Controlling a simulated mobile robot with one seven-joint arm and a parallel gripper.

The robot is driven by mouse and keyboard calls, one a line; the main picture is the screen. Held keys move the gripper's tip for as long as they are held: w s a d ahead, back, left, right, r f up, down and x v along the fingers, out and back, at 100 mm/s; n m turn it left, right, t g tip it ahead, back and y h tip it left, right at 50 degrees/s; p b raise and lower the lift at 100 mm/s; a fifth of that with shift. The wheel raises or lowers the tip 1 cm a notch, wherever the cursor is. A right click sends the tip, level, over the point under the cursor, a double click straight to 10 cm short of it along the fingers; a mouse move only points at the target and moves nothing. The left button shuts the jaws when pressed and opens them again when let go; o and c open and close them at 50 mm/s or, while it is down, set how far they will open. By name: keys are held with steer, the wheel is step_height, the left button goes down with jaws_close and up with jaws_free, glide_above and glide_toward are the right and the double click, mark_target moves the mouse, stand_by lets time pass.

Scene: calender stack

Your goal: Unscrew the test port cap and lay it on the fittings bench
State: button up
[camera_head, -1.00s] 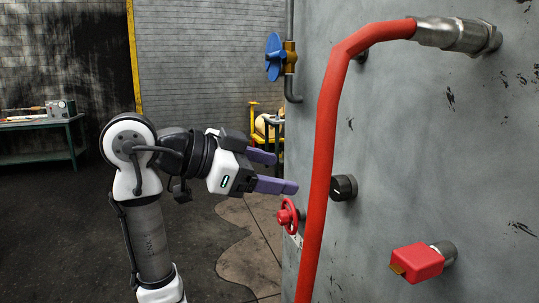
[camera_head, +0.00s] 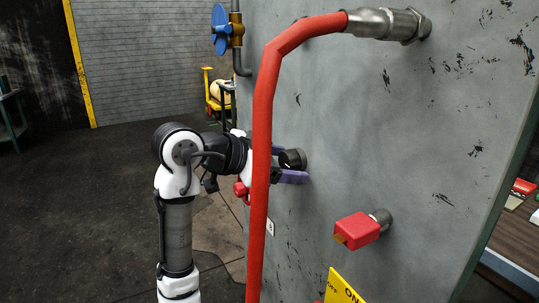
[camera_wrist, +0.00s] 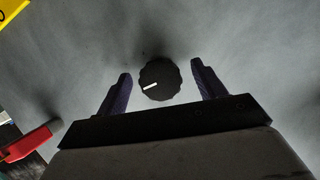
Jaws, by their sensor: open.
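The test port cap, a black ribbed round cap (camera_head: 292,159) with a white mark, sits on the grey wall panel. It faces me in the wrist view (camera_wrist: 160,80). My gripper (camera_head: 286,165) is open, its purple fingers reaching to the panel at the cap. In the wrist view my gripper (camera_wrist: 160,72) has one finger on each side of the cap, with a gap on both sides. The red hose hides part of my gripper in the head view. A brown-topped bench (camera_head: 512,243) shows at the right edge; I cannot tell whether it is the fittings bench.
The red hose (camera_head: 262,150) hangs in front of my gripper from a metal fitting (camera_head: 388,24). A red block on a stub (camera_head: 358,231) sticks out at lower right of the cap. A blue handwheel (camera_head: 219,28) is at upper left.

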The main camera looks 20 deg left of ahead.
steer(key=shift+w+d, duration=0.1)
steer(key=shift+c, duration=0.3)
steer(key=c, duration=1)
steer(key=shift+o, duration=1.3)
steer(key=shift+c, duration=1)
steer(key=shift+p, duration=0.45)
